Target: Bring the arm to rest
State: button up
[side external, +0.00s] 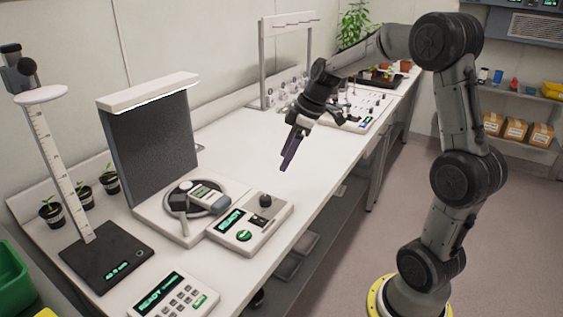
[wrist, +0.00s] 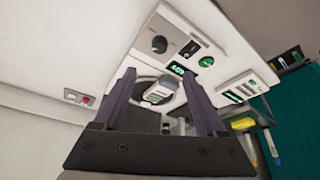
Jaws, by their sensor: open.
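My gripper (side external: 290,150) hangs in the air above the white bench, its purple fingers pointing down and to the left. It is to the right of and above the device with the round knob. In the wrist view, the two dark purple fingers (wrist: 162,95) stand well apart with nothing held between them. A white handheld meter (wrist: 158,93) shows beyond the fingers, at a distance. My arm is raised and bent over the bench from the right.
On the bench are a control box (side external: 250,225) reading READY, a handheld meter (side external: 208,196) on a round plate, a dark backdrop panel (side external: 155,145), a height gauge (side external: 62,170) and a keypad (side external: 174,297). Potted seedlings (side external: 52,211) line the wall. The bench below my gripper is clear.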

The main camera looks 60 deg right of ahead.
jog(key=s+a+r+n+t, duration=0.1)
jog(key=s+a+r, duration=0.35)
jog(key=a, duration=0.25)
jog(key=s+a+r+n+t, duration=0.1)
jog(key=s+a+r, duration=0.3)
jog(key=a+r, duration=0.15)
jog(key=s+f+m+h, duration=0.1)
jog(key=s+f+m, duration=0.2)
jog(key=s, duration=0.3)
jog(key=s+a+f+m+h, duration=0.1)
jog(key=s+f+m, duration=0.2)
jog(key=s+m, duration=0.2)
jog(key=shift+s+a+f, duration=0.15)
jog(key=shift+s, duration=0.7)
